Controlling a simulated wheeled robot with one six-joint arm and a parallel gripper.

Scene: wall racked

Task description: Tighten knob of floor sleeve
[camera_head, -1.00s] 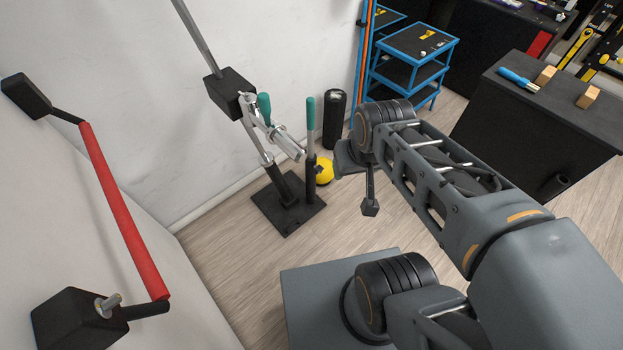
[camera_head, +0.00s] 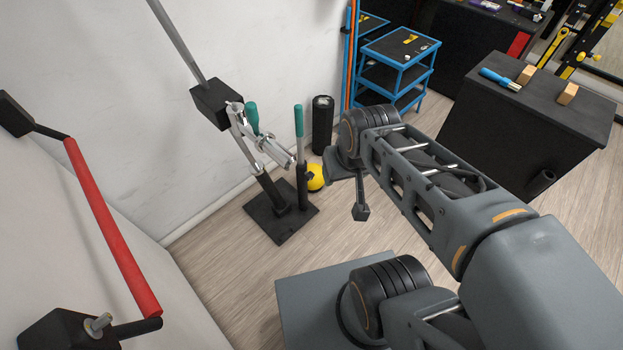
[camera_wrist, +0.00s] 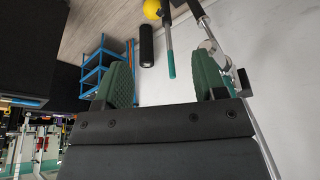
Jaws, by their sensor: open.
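The floor stand has a black square base plate (camera_head: 286,232) on the wood floor near the wall. A black sleeve (camera_head: 270,193) rises from it around a slanted metal rod, and an upright rod with a teal handle (camera_head: 299,122) stands beside it. A yellow ball (camera_head: 316,177) shows just right of this rod; I cannot tell whether it is joined to the sleeve, and no other knob is clear. My gripper (camera_wrist: 163,70) is open with two green-padded fingers. In the wrist view the teal handle (camera_wrist: 172,65) shows beyond the gap, apart from the fingers.
A black block with metal clamps (camera_head: 217,105) sits on the slanted rod. A black cylinder (camera_head: 322,125) stands behind. A red bar (camera_head: 112,225) is mounted on the left wall. A blue shelf cart (camera_head: 398,68) and black bench (camera_head: 525,125) stand right. Floor before the plate is clear.

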